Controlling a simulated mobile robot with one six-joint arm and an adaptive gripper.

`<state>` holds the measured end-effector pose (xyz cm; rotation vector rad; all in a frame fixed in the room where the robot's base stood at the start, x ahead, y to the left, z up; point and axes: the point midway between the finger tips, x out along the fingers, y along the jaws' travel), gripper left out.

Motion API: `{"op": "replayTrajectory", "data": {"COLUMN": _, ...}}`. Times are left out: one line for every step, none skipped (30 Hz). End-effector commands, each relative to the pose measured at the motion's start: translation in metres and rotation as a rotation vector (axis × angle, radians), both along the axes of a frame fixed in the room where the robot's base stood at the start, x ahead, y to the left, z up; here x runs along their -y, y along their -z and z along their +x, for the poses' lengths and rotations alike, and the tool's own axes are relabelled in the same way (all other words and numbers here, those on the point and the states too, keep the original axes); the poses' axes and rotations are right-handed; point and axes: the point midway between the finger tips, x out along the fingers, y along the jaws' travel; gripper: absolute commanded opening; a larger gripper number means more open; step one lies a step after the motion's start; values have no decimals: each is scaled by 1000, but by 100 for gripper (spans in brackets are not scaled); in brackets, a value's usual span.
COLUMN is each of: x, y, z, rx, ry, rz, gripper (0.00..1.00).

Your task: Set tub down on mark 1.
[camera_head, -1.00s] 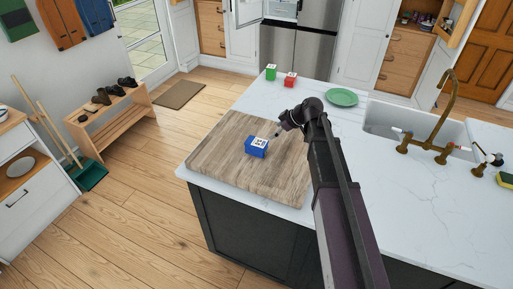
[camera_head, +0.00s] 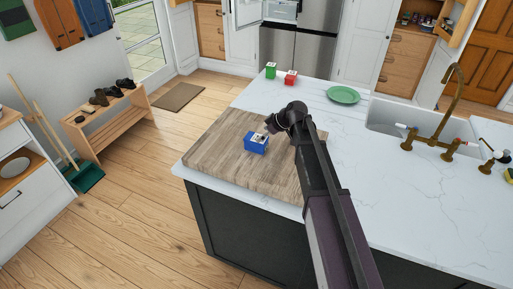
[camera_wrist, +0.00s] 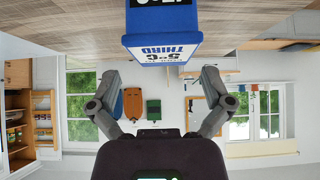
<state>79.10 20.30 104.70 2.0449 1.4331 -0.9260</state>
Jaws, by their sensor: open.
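A blue box-shaped tub (camera_head: 256,144) with a white printed label and a pale top sits on the wooden board (camera_head: 222,167) on the island. In the wrist view the blue tub (camera_wrist: 165,30) is at the top, its label upside down with the word THIRD legible. My gripper (camera_head: 270,124) is just behind and above the tub in the head view. In the wrist view my gripper (camera_wrist: 160,78) has its two fingers wide apart, with nothing between them; the tub is beyond the fingertips. I cannot make out a mark numbered 1 in either view.
A sink with a brass tap (camera_head: 445,110) is at the right.

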Motion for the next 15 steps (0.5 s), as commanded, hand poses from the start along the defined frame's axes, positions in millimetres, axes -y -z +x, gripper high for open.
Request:
{"op": "replayTrajectory", "data": {"x": -2, "y": 4, "z": 1, "rx": 0, "ry": 0, "rz": 0, "gripper": 100}}
{"op": "replayTrajectory", "data": {"x": -3, "y": 5, "z": 1, "rx": 0, "ry": 0, "rz": 0, "gripper": 100}}
{"op": "replayTrajectory", "data": {"x": -4, "y": 6, "z": 1, "rx": 0, "ry": 0, "rz": 0, "gripper": 100}}
{"op": "replayTrajectory", "data": {"x": -5, "y": 6, "z": 1, "rx": 0, "ry": 0, "rz": 0, "gripper": 100}}
{"op": "replayTrajectory", "data": {"x": -5, "y": 6, "z": 2, "rx": 0, "ry": 0, "rz": 0, "gripper": 100}}
{"op": "replayTrajectory", "data": {"x": -5, "y": 6, "z": 2, "rx": 0, "ry": 0, "rz": 0, "gripper": 100}}
{"op": "replayTrajectory", "data": {"x": -5, "y": 6, "z": 2, "rx": 0, "ry": 0, "rz": 0, "gripper": 100}}
{"op": "replayTrajectory", "data": {"x": -5, "y": 5, "z": 1, "rx": 0, "ry": 0, "rz": 0, "gripper": 100}}
{"op": "replayTrajectory", "data": {"x": -5, "y": 5, "z": 1, "rx": 0, "ry": 0, "rz": 0, "gripper": 100}}
{"op": "replayTrajectory", "data": {"x": -5, "y": 5, "z": 1, "rx": 0, "ry": 0, "rz": 0, "gripper": 100}}
{"op": "replayTrajectory", "data": {"x": -5, "y": 5, "z": 1, "rx": 0, "ry": 0, "rz": 0, "gripper": 100}}
{"op": "replayTrajectory", "data": {"x": -5, "y": 5, "z": 1, "rx": 0, "ry": 0, "rz": 0, "gripper": 100}}
{"op": "replayTrajectory", "data": {"x": -5, "y": 5, "z": 1, "rx": 0, "ry": 0, "rz": 0, "gripper": 100}}
{"op": "replayTrajectory", "data": {"x": -5, "y": 5, "z": 1, "rx": 0, "ry": 0, "rz": 0, "gripper": 100}}
{"op": "replayTrajectory", "data": {"x": -6, "y": 5, "z": 1, "rx": 0, "ry": 0, "rz": 0, "gripper": 100}}
